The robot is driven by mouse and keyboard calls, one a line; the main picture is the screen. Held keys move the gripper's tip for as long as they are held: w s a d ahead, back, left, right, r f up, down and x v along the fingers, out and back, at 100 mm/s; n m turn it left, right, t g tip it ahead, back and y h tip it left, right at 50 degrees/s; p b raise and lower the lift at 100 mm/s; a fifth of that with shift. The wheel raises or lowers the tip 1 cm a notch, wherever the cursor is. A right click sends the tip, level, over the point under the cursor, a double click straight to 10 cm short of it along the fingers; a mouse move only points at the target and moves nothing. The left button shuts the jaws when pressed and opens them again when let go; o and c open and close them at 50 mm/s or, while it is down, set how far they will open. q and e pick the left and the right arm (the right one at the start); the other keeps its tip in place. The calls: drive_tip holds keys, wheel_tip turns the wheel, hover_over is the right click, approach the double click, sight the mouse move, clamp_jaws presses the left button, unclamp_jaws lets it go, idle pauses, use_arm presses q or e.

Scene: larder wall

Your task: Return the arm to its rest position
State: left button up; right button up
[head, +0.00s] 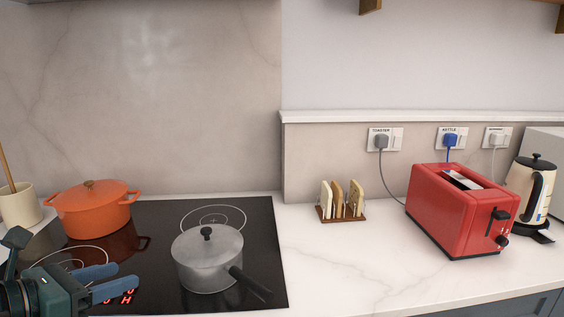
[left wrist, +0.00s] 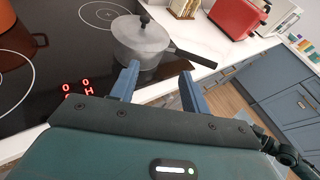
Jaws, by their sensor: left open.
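My left gripper (head: 112,283) is at the lower left in the head view, above the front left of the black hob. Its two blue fingers are apart with nothing between them. It also shows in the left wrist view (left wrist: 160,87), with the fingers pointing toward the grey pot. The grey lidded pot (head: 208,262) stands on the hob, apart from the fingers in the head view; its dark handle points to the front right. It also shows in the left wrist view (left wrist: 140,45). My right gripper is in neither view.
An orange pot (head: 92,212) and a cream utensil crock (head: 20,207) stand at the left. The black hob (head: 262,245) has red lit digits. A toast rack (head: 342,203), red toaster (head: 455,212) and kettle (head: 530,190) stand on the right. The counter (head: 345,265) is clear in front of the rack.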

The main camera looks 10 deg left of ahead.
use_arm(q)
drive_tip(key=w+d+r+n+t+h+p, duration=0.1)
drive_tip(key=d+n+t+h, duration=0.2)
drive_tip(key=d+n+h, duration=0.6)
wheel_tip(320, 180, down, 16)
drive_tip(key=n+t+y+p, duration=0.2)
drive_tip(key=n+y, duration=1.1)
drive_tip(key=n, duration=0.9)
drive_tip(key=s+d+f+n+g, duration=0.3)
drive_tip(key=s+d+f, duration=0.1)
drive_tip(key=f, duration=0.3)
drive_tip(key=s+d+f+n+g+h, duration=0.1)
drive_tip(key=s+d+f+n+g, duration=0.2)
drive_tip(key=f, duration=0.4)
drive_tip(key=shift+s+d+g, duration=0.7)
drive_tip(key=shift+s+d, duration=0.2)
drive_tip(key=shift+s, duration=0.2)
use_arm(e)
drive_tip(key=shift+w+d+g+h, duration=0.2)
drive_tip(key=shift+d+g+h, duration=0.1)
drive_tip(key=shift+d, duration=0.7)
